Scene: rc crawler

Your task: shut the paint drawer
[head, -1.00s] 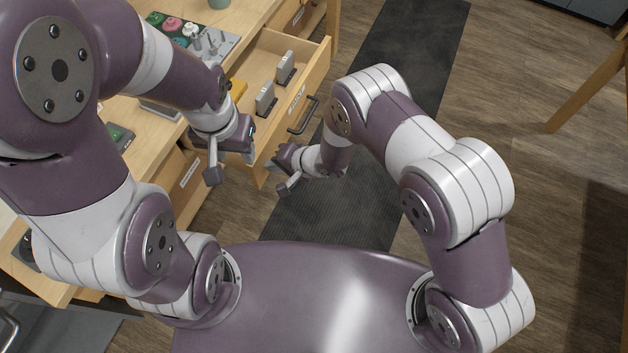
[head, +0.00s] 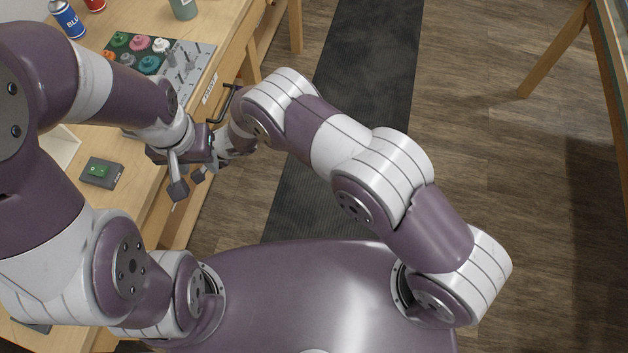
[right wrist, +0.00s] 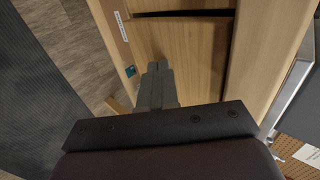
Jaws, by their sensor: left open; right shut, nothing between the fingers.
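The paint drawer's labelled front (head: 208,92) is at the bench edge in the head view, with its dark handle (head: 230,98) facing out. No drawer interior shows there. My left gripper (head: 194,172) is open near the bench's front edge, left of and below the handle. My right gripper is just beyond it and mostly hidden by it in the head view. The right wrist view shows my right gripper (right wrist: 157,66) shut and empty, with its fingertips over a wooden face. I cannot tell whether they touch it. A dark gap shows above that face.
Paint pots (head: 140,43) and a grey holder (head: 185,68) stand on the bench top. Spray cans stand at the back left. The floor with a dark mat (head: 365,60) is clear to the right.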

